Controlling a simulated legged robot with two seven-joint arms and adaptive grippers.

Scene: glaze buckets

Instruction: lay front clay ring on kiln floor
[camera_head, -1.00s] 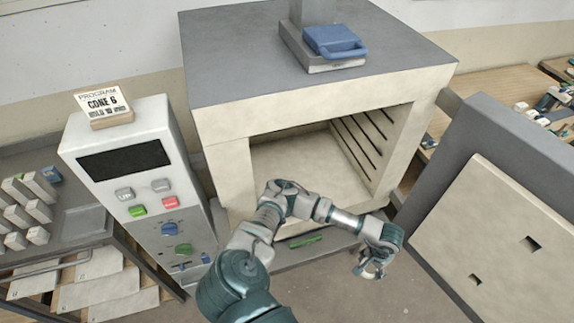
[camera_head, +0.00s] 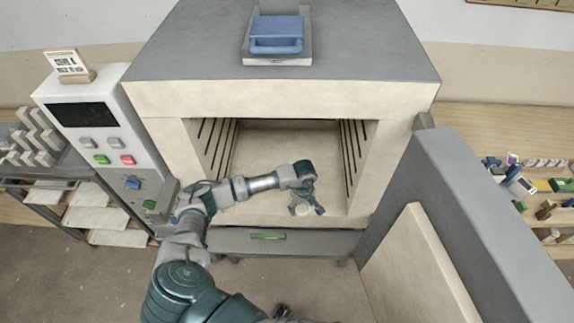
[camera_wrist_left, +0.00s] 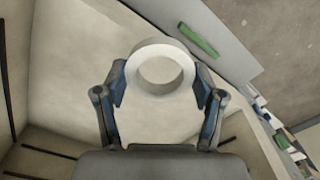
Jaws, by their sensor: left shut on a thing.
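My left gripper (camera_head: 305,206) is inside the kiln mouth, low over the front part of the pale kiln floor (camera_head: 270,160). It is shut on a white clay ring (camera_head: 303,210), small and partly covered by the fingers in the head view. In the left wrist view the clay ring (camera_wrist_left: 160,47) sits between the two fingertips (camera_wrist_left: 158,82), its round hole showing. The kiln floor (camera_wrist_left: 75,70) lies beyond it. I cannot tell whether the ring touches the floor. My right gripper does not show.
Slotted kiln walls (camera_head: 352,150) stand on both sides of the arm. A grey ledge (camera_head: 325,243) with a green piece (camera_head: 267,236) runs below the opening. The open door (camera_head: 430,265) is at right, the control panel (camera_head: 105,130) at left. The floor behind the gripper looks clear.

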